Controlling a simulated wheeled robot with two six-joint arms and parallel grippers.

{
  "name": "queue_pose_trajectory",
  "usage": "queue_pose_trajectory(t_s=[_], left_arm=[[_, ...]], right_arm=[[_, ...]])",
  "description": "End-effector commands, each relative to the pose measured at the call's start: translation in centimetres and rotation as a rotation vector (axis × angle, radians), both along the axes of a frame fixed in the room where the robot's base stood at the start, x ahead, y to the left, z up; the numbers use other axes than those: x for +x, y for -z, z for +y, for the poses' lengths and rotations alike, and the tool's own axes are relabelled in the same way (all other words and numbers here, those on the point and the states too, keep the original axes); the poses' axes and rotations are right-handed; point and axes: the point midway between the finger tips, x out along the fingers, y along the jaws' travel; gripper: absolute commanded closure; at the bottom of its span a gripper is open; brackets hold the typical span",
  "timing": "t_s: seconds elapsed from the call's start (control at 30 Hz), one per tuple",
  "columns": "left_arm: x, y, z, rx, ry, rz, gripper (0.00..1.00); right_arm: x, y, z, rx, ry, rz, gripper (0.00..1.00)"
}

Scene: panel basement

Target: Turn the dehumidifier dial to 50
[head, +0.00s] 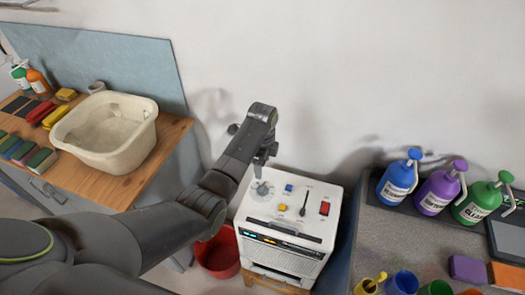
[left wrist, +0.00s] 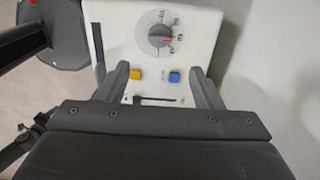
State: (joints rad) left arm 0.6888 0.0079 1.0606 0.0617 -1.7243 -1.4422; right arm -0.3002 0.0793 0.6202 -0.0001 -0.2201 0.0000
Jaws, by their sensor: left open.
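The dehumidifier (head: 318,228) is a white box with a control panel on top. Its round grey dial (head: 262,188) sits at the panel's back left; it also shows in the left wrist view (left wrist: 159,36), with a red mark pointing right and printed numbers too small to read surely. My left gripper (head: 263,168) hangs over the dial's back part in the head view. In the left wrist view its two fingers (left wrist: 159,72) are apart with nothing between them, and the dial lies beyond their tips. Contact with the dial cannot be told. My right gripper is not in view.
The panel also carries a yellow button (head: 282,208), a blue button (head: 289,188), a black lever (head: 305,203) and a red switch (head: 325,208). A red bucket (head: 218,257) stands left of the dehumidifier. A counter with spray bottles (head: 397,179) is close on the right.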

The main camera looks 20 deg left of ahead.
Motion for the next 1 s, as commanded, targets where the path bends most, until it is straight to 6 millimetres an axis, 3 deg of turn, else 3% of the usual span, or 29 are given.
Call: queue_pose_trajectory(t_s=[0.2,0.4,1.0], left_arm=[[0.1,-3.7,0.0,-0.001,0.000,-0.004,0.40],[0.1,-5.4,0.0,-0.001,0.001,-0.001,0.40],[-0.4,-5.0,0.3,-0.001,-0.020,-0.002,0.40]], right_arm=[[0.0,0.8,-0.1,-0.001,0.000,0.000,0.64],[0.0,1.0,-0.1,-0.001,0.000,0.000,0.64],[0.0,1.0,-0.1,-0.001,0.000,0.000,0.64]])
